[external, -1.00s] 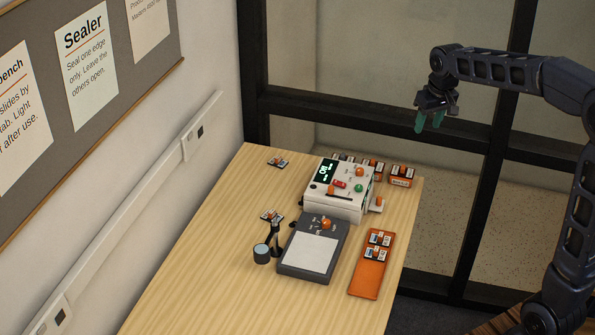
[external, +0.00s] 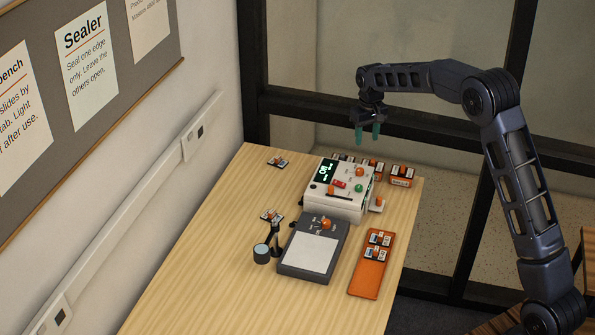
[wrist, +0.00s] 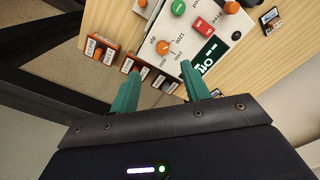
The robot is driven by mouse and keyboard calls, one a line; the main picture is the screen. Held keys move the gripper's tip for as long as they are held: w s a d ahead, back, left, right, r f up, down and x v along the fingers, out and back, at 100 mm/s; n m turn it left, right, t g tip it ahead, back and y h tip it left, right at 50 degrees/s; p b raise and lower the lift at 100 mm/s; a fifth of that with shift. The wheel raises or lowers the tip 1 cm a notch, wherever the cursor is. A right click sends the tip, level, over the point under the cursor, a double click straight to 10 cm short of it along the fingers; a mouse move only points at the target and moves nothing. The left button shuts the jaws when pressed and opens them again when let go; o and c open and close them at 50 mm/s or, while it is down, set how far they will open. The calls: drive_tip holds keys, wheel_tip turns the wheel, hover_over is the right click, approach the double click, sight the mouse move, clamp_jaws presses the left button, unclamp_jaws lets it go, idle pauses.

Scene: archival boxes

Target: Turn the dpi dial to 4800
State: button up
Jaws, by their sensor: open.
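The dpi dial is an orange knob (external: 360,172) on the top of a white scanner box (external: 347,205). In the wrist view the dial (wrist: 163,47) has printed labels around it, too small and tilted to read its setting surely. My gripper (external: 367,135) is open and empty, raised above the back of the box, with its green fingers pointing down. In the wrist view the gripper (wrist: 160,72) shows the dial ahead of and roughly between its fingertips, not touched. A dark lit display (wrist: 207,52) sits beside the dial.
A green button (external: 359,188) and a red switch (external: 340,184) sit near the dial. Small orange boxes (external: 401,176) stand behind the scanner. A light pad (external: 308,255) and an orange tray (external: 366,283) lie in front. The table's left side is mostly clear.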

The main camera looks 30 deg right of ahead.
sight(362, 169)
drive_tip(key=f, duration=0.4)
drive_tip(key=w+f, duration=0.1)
drive_tip(key=f, duration=0.4)
drive_tip(key=w+f, duration=0.1)
drive_tip(key=f, duration=0.3)
drive_tip(key=shift+a+f, duration=0.15)
drive_tip(key=shift+f, duration=0.2)
drive_tip(key=c, duration=1)
